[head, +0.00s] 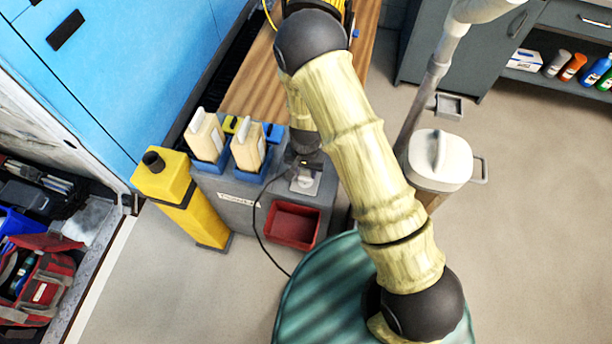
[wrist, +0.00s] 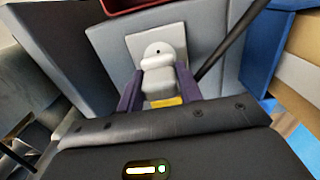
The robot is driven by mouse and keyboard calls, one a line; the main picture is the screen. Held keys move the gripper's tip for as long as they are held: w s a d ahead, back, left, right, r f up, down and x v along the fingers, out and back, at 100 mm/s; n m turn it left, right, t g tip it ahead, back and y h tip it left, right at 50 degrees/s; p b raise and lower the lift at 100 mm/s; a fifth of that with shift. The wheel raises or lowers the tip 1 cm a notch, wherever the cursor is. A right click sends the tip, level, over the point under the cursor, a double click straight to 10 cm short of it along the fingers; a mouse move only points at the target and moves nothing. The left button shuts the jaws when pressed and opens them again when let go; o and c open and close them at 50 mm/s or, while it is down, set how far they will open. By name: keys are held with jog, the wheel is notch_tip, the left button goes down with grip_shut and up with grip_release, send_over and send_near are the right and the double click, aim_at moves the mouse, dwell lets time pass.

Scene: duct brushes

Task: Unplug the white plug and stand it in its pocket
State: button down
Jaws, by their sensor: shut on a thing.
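The white plug (wrist: 158,80) sits between the two purple fingers of my gripper (wrist: 159,92) in the wrist view, gripped from both sides. Its far end is at the round white socket face on a light grey plate (wrist: 134,48); I cannot tell whether it is still fully seated. In the head view the plate (head: 304,183) is on the grey housing (head: 238,192), with my gripper (head: 304,160) right over it. The plug is mostly hidden there. A red open pocket (head: 292,224) is in the housing below the plate; its red rim (wrist: 125,5) shows in the wrist view.
Two blue holders with cream blocks (head: 206,136) (head: 248,146) stand left of my gripper. A black cable (head: 258,228) hangs down to the floor. A yellow canister (head: 185,195) stands left, a white-lidded bin (head: 440,160) right. Floor at right is clear.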

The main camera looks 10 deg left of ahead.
jog(key=shift+r+p, duration=1.05)
jog(key=shift+r, duration=0.3)
notch_tip(320, 180, up, 3)
jog(key=p, duration=0.2)
jog(key=shift+p, duration=0.4)
jog(key=w+d+r, duration=0.2)
jog(key=w+d, duration=0.5)
jog(key=d, duration=0.3)
jog(key=w+d+r+n, duration=0.1)
jog(key=w+d+r, duration=0.1)
jog(key=w+d, duration=0.5)
jog(key=d, duration=0.4)
jog(key=shift+w+r+n, duration=0.3)
jog(key=shift+w+r, duration=0.05)
jog(key=shift+w, duration=0.05)
jog(key=shift+a, duration=0.2)
